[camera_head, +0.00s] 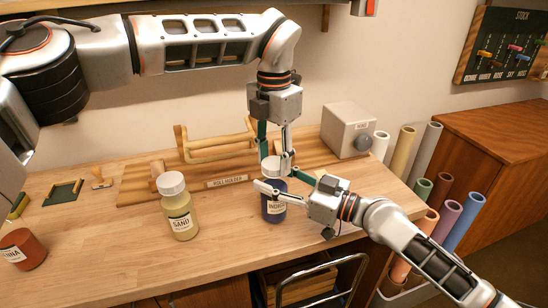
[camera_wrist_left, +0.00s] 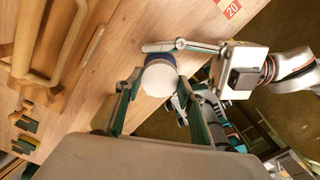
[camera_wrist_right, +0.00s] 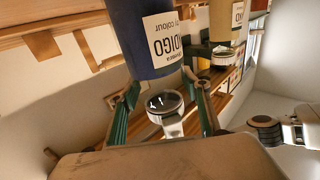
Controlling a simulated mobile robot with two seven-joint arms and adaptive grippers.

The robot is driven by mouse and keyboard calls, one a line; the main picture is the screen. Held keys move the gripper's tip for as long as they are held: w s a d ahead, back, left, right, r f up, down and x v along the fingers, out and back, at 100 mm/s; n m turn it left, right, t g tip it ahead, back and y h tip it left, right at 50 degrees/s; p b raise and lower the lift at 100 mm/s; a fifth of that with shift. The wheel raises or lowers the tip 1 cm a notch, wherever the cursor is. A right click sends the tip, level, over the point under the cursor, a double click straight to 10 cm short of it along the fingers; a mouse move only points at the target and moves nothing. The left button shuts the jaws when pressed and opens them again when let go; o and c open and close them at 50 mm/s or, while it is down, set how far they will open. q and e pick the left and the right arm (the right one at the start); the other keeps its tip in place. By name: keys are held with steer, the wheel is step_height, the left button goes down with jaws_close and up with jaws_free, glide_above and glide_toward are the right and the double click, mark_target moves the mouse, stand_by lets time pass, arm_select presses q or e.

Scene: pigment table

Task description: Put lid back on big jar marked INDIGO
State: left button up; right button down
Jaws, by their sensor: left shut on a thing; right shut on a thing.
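The big dark blue jar marked INDIGO (camera_head: 274,210) stands upright near the table's front edge; its label is upside down in the right wrist view (camera_wrist_right: 150,38). My right gripper (camera_head: 276,189) comes in from the right and is shut on the jar near its top. My left gripper (camera_head: 274,166) points down from above and is shut on the white lid (camera_head: 271,163). The lid is over the jar's mouth, and it also shows between the left fingers in the left wrist view (camera_wrist_left: 160,79).
The SAND jar (camera_head: 180,212), with a white lid, stands left of INDIGO. A wooden roll holder (camera_head: 222,172) lies behind, with a grey box (camera_head: 346,130) behind to the right. A red-brown jar (camera_head: 22,250) is at far left. The table's front left-middle is clear.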

arm_select(q)
steer(key=m, duration=0.3)
steer(key=shift+m, duration=0.4)
steer(key=m, duration=0.4)
steer(key=o, duration=1.3)
step_height(320, 180, up, 12)
arm_select(e)
steer(key=c, duration=1)
jaws_free()
steer(key=shift+o, duration=0.2)
steer(key=shift+d, duration=0.1)
